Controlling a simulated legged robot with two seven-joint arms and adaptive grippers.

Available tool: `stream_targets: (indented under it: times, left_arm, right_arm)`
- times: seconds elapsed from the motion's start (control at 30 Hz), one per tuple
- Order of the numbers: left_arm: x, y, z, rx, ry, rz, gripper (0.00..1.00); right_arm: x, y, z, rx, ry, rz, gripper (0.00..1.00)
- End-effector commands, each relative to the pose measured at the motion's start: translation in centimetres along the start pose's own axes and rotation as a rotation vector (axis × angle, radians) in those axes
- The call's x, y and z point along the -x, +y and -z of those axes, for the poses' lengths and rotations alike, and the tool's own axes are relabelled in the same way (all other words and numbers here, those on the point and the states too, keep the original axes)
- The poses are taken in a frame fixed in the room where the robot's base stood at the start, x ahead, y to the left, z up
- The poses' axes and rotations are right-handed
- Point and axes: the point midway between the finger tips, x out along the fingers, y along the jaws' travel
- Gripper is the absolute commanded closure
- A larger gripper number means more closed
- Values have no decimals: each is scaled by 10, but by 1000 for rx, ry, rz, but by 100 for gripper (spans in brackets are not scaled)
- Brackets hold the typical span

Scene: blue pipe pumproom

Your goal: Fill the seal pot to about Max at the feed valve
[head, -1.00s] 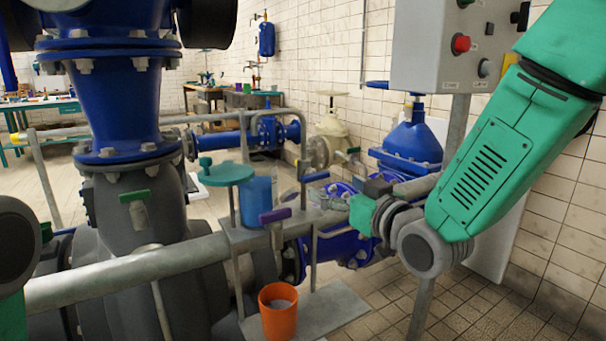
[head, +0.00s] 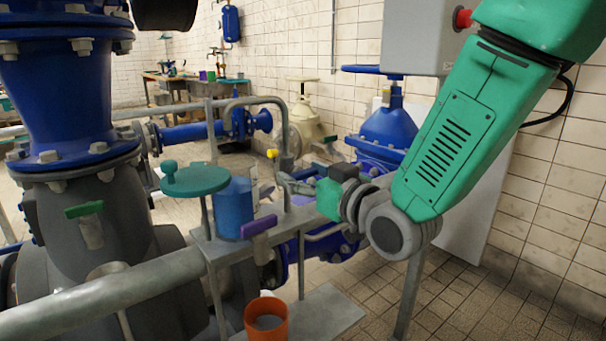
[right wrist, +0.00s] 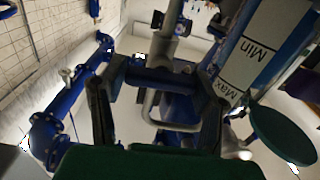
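The seal pot (head: 234,207) is a blue upright cylinder on a grey metal stand. Its Min and Max label shows in the right wrist view (right wrist: 247,55); I cannot make out a liquid level. A purple lever valve (head: 259,227) sits low at its front. A curved grey pipe (head: 283,118) rises behind the pot, with a small yellow part (head: 272,154) near its end; which part is the feed valve handle is unclear. My right gripper (head: 287,182) is just right of the pot. In the right wrist view its fingers (right wrist: 158,110) are apart, with the pipe beyond them. My left gripper is out of view.
A teal round lid or plate (head: 195,181) stands left of the pot. An orange cup (head: 266,320) is below the purple valve. A thick grey rail (head: 110,290) crosses the front left. A grey control box (head: 425,38) is above my right arm.

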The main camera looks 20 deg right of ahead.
Motion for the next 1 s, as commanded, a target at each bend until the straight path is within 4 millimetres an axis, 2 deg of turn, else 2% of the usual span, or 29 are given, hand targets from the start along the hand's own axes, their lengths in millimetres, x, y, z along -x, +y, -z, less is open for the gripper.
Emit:
stream_targets:
  times: [0.23,0.57,0.87,0.9,0.93,0.97,1.0]
  left_arm:
    - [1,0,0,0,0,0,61]
    - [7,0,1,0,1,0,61]
    - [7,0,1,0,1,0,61]
    - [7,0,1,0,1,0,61]
    - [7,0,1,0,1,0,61]
    - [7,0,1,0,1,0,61]
    - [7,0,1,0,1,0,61]
  right_arm:
    - [-1,4,0,26,0,-11,75]
    - [-2,1,1,398,1,-8,75]
    - [-2,2,1,420,3,-8,75]
    - [-2,2,1,419,3,-9,39]
    - [-2,2,1,419,2,-8,29]
    - [-2,2,1,419,2,-8,24]
    - [-2,2,1,419,1,-8,24]
